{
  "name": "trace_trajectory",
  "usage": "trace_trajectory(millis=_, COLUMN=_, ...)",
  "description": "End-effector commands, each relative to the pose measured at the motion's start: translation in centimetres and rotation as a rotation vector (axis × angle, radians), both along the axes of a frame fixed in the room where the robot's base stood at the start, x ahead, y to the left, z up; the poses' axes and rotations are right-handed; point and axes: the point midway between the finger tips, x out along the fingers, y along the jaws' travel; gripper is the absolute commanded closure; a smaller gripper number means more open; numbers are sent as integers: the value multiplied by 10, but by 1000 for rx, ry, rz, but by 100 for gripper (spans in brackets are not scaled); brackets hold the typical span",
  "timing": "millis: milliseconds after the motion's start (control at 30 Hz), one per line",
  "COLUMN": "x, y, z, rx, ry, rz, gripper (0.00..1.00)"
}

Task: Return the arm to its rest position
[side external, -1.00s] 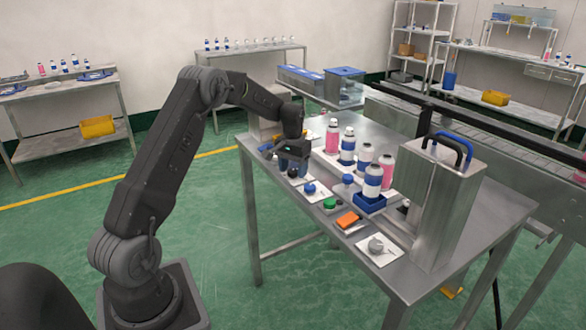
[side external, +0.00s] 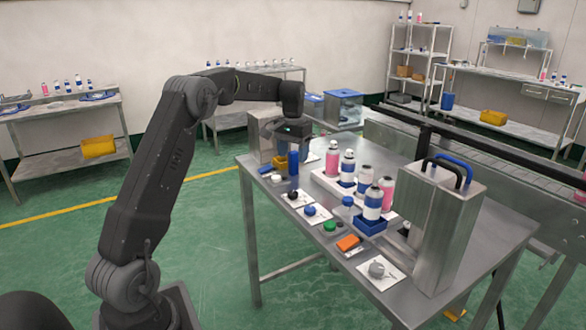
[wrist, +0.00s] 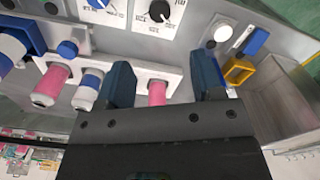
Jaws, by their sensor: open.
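My gripper (wrist: 165,85) is open and empty in the wrist view, its two blue fingers pointing down over the metal work table. In the side view my gripper (side external: 298,150) hangs above the table's far left part, clear of the cans. A white rack (side external: 322,181) holds pink and blue-and-white aerosol cans. One blue-and-white can (side external: 372,203) stands upright in a blue square holder (side external: 370,224) at the rack's near end. In the wrist view, a pink can (wrist: 157,92) shows between the fingers, lower than they are.
A tall metal box (side external: 445,225) with blue and black handles stands at the table's right. Black (side external: 293,194) and blue (side external: 310,210) knobs, a green button (side external: 329,226) and an orange block (side external: 348,243) line the front edge. A yellow piece (wrist: 238,70) lies near a blue one.

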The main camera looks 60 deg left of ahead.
Motion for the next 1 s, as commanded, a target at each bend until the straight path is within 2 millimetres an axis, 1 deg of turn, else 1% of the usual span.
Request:
trace_trajectory(millis=33, x=0, y=0, z=5, rx=0, ry=0, rz=0, gripper=39)
trace_trajectory(millis=167, x=0, y=0, z=11, rx=0, ry=0, rz=0, gripper=39)
trace_trajectory(millis=567, x=0, y=0, z=12, rx=0, ry=1, rz=0, gripper=39)
trace_trajectory(millis=667, x=-1, y=-3, z=15, rx=1, ry=-3, rz=-3, gripper=39)
trace_trajectory(millis=767, x=-3, y=-20, z=27, rx=13, ry=-20, rz=-23, gripper=39)
trace_trajectory(millis=833, x=-9, y=-41, z=42, rx=26, ry=-42, rz=-46, gripper=39)
trace_trajectory(millis=867, x=-13, y=-52, z=49, rx=32, ry=-53, rz=-58, gripper=39)
trace_trajectory(millis=933, x=-25, y=-82, z=66, rx=47, ry=-86, rz=-89, gripper=39)
trace_trajectory(millis=1000, x=-40, y=-112, z=81, rx=62, ry=-120, rz=-124, gripper=39)
